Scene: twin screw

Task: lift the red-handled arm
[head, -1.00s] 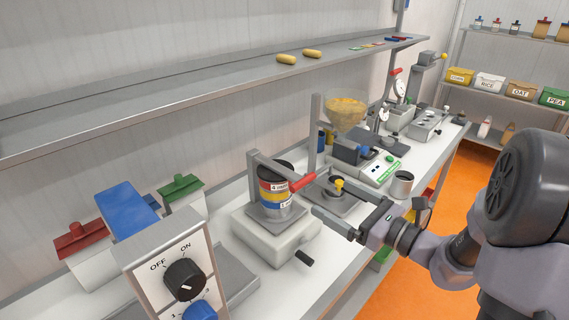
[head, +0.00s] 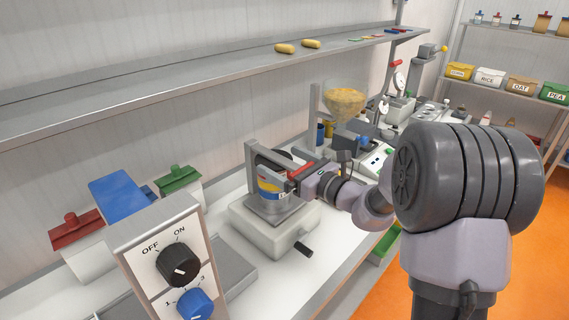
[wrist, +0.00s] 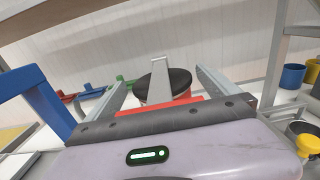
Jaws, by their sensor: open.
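The red-handled arm is a grey bar (head: 269,156) above a can on a grey-white device, with a red handle (head: 301,170) at its near right end. In the wrist view its grey bar (wrist: 160,82) points away and the red handle (wrist: 160,106) lies crosswise close to the palm. My gripper (head: 277,167) is open around the handle end, with one finger on each side in the wrist view (wrist: 162,78). Contact with the fingers cannot be told. The can (head: 268,189) has a dark top and is partly covered by the gripper.
A switch box (head: 165,262) stands at the front left. Red, blue and green lidded boxes stand behind it. A hopper (head: 345,103) and scale lie beyond the device. A long shelf (head: 150,95) runs above the bench.

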